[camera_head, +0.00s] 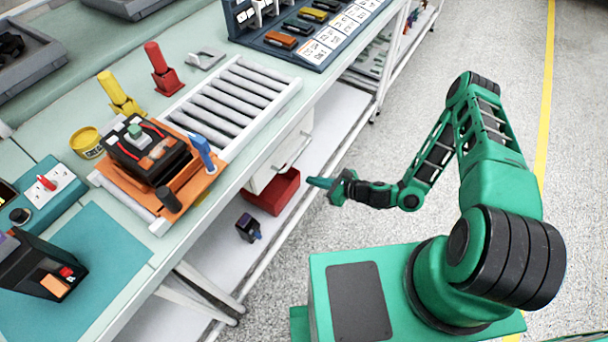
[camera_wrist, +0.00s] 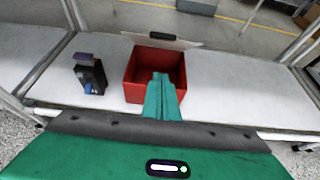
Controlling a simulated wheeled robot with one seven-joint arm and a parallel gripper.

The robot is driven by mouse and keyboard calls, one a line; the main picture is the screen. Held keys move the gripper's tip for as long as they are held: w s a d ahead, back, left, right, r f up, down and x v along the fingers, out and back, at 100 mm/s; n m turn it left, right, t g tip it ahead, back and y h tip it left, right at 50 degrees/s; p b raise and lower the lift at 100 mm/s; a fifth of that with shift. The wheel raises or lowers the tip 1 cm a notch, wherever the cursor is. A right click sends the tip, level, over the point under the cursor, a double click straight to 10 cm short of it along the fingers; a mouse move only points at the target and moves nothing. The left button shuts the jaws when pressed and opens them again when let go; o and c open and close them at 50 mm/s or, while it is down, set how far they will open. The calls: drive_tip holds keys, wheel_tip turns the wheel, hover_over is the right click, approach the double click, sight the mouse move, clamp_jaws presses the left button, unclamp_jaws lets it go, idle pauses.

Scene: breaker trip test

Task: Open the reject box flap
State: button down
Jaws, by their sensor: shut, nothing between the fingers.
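The reject box is a red open-topped bin (camera_head: 274,192) on the lower shelf under the bench; the wrist view shows its red wall (camera_wrist: 136,92) and part of its inside. A pale flap (camera_wrist: 135,40) with a dark handle bar (camera_wrist: 163,36) shows beyond the bin's far rim in the wrist view. My gripper (camera_head: 318,182) is shut and empty, out from the bin's aisle side. In the wrist view its green fingertips (camera_wrist: 161,76) overlap the bin; contact cannot be told.
A dark breaker with a purple top (camera_head: 248,227) stands on the shelf left of the bin. The bench edge and white frame legs (camera_head: 209,292) border the shelf. On the bench are a roller conveyor (camera_head: 228,98) and an orange fixture (camera_head: 190,180). The aisle floor is clear.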

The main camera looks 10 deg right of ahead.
drive_tip(key=w+a, duration=0.6)
drive_tip(key=a, duration=0.2)
drive_tip(key=shift+w+a+f, duration=0.25)
drive_tip(key=shift+w+f, duration=0.05)
drive_tip(key=shift+f, duration=0.1)
drive_tip(key=shift+w+a+r, duration=0.3)
drive_tip(key=shift+a+r, duration=0.05)
drive_tip(key=shift+r, duration=0.25)
drive_tip(key=shift+w+a+r, duration=0.25)
drive_tip(key=shift+a+r, duration=0.1)
drive_tip(key=shift+r, duration=0.35)
drive_tip(key=shift+r, duration=0.65)
